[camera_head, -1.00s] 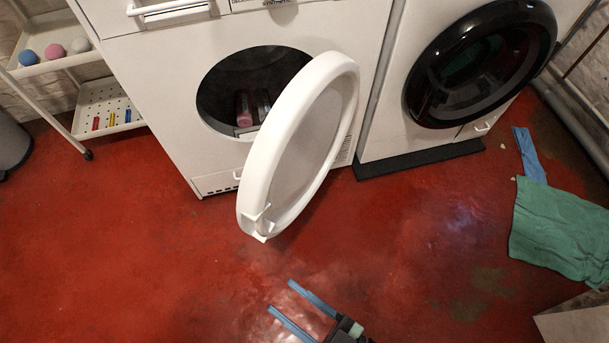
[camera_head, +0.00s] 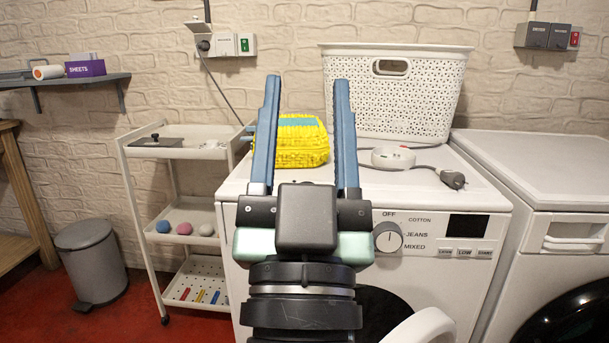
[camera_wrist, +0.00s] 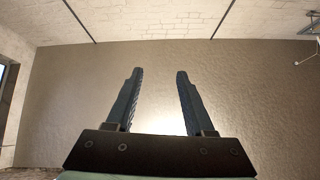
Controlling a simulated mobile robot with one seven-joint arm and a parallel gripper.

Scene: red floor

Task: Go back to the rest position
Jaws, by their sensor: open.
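My gripper (camera_head: 307,135) is raised upright in the middle of the head view, in front of the white dryer (camera_head: 440,215). Its two blue fingers stand apart with nothing between them. The wrist view also shows the open gripper (camera_wrist: 157,100), with a plain greyish surface and white brick beyond it. Part of the dryer's open round white door (camera_head: 425,327) shows at the bottom edge. My arm hides much of the dryer's front and its opening.
A yellow textured item (camera_head: 302,150), a white basket (camera_head: 395,95) and a white device with a cable (camera_head: 393,158) sit on the dryer. A black-doored machine (camera_head: 560,215) stands right. A white trolley (camera_head: 182,130) and grey bin (camera_head: 93,268) stand left.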

